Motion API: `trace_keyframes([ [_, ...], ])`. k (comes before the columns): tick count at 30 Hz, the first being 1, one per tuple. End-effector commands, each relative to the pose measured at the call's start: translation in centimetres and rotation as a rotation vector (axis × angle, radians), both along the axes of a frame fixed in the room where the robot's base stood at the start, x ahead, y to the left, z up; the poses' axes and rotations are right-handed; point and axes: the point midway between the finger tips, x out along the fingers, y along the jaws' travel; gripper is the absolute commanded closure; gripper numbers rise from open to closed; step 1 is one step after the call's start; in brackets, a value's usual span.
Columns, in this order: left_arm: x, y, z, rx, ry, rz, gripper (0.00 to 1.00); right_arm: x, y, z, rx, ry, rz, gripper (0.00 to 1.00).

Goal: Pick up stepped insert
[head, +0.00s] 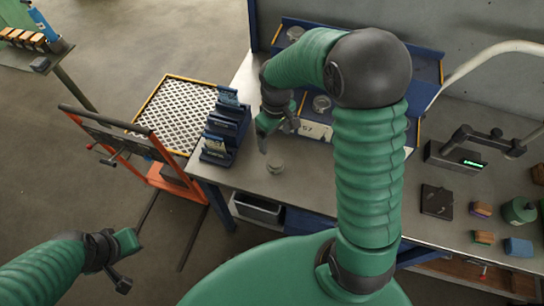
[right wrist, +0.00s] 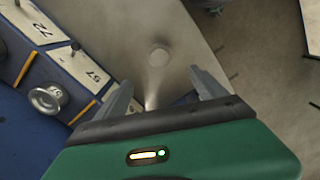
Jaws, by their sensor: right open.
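A small round grey metal piece (head: 275,167), which looks like the stepped insert, stands on the bench top below my right gripper (head: 278,137). In the right wrist view the round piece (right wrist: 159,55) lies ahead of the open fingers (right wrist: 163,90), roughly between their lines and apart from them. Its steps cannot be made out. The right gripper is empty. A similar metal piece (head: 321,103) sits on the blue rack by the "57" label, also in the right wrist view (right wrist: 48,98). My left gripper (head: 122,262) is at lower left, away from the bench; its jaws are unclear.
The blue rack (head: 428,72) stands behind the right arm. Blue holders (head: 226,128) stand at the bench's left edge, beside a mesh-topped panel (head: 176,112). A device with a green display (head: 455,157) and several small blocks lie at the right. The bench around the round piece is clear.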

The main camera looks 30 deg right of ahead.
Motion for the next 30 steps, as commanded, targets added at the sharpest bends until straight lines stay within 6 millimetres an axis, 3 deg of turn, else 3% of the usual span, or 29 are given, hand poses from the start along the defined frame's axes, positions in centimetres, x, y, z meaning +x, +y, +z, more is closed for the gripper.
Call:
trace_keyframes([
  [3,0.0,0.0,0.0,0.000,0.001,0.000,1.00,-0.2,0.3,-3.4,0.000,0.007,0.003,0.19],
  [10,0.0,0.0,0.5,0.000,0.000,0.000,1.00,-0.2,0.4,-8.7,-0.003,0.002,0.002,0.19],
  [17,0.0,0.0,1.3,0.000,0.000,0.001,1.00,-0.4,0.0,-11.3,-0.001,0.002,0.000,0.19],
  [24,0.0,0.0,2.1,0.000,0.000,0.000,1.00,-0.5,-0.2,-15.1,-0.002,0.000,0.000,0.19],
  [30,0.0,0.0,2.0,0.000,0.000,0.000,1.00,-0.4,-0.2,-15.2,-0.003,-0.004,0.000,0.19],
])
